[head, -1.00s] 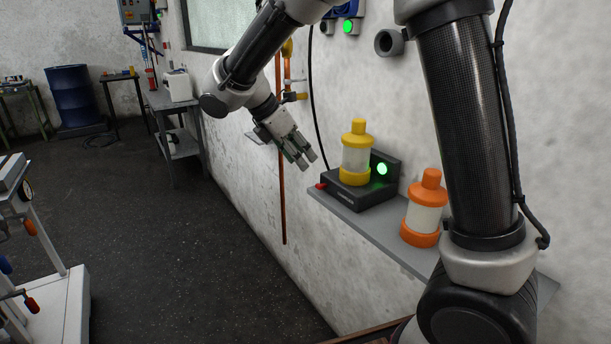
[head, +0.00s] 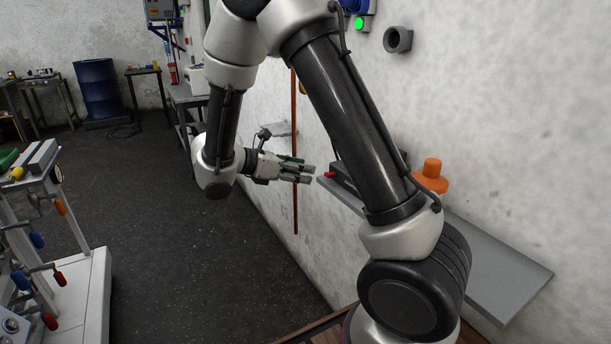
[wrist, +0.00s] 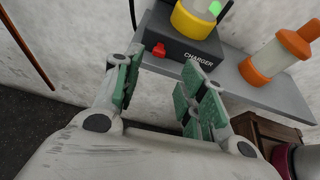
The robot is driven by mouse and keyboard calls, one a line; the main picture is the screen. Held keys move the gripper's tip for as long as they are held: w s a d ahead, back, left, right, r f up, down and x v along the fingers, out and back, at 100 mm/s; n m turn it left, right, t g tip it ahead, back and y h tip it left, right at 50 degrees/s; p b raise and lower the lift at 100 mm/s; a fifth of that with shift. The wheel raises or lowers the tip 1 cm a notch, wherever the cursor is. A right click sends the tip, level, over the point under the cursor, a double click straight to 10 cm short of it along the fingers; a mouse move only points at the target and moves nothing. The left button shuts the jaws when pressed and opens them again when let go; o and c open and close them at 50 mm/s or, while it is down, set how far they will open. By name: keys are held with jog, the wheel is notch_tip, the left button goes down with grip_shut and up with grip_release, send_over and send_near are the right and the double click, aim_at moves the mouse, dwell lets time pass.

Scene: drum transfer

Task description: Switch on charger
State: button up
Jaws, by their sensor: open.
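The black charger (wrist: 193,49) with its CHARGER label sits on a grey wall shelf (wrist: 268,95). Its red switch (wrist: 158,49) is at the front left corner; in the head view the switch (head: 329,175) shows just beyond my fingertips. Whether it is on or off I cannot tell. In the head view my arm hides the canister and most of the charger. My gripper (wrist: 158,80) is open and empty, pointing at the switch; it also shows in the head view (head: 308,174).
An orange-capped canister (wrist: 280,53) stands on the shelf right of the charger. A vertical copper pipe (head: 295,150) runs down the wall left of the shelf.

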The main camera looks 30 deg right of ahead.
aim_at(326, 173)
jog(key=shift+m, duration=0.3)
jog(key=x, duration=0.7)
jog(key=shift+w+d, duration=0.1)
jog(key=shift+d, duration=0.25)
grip_shut()
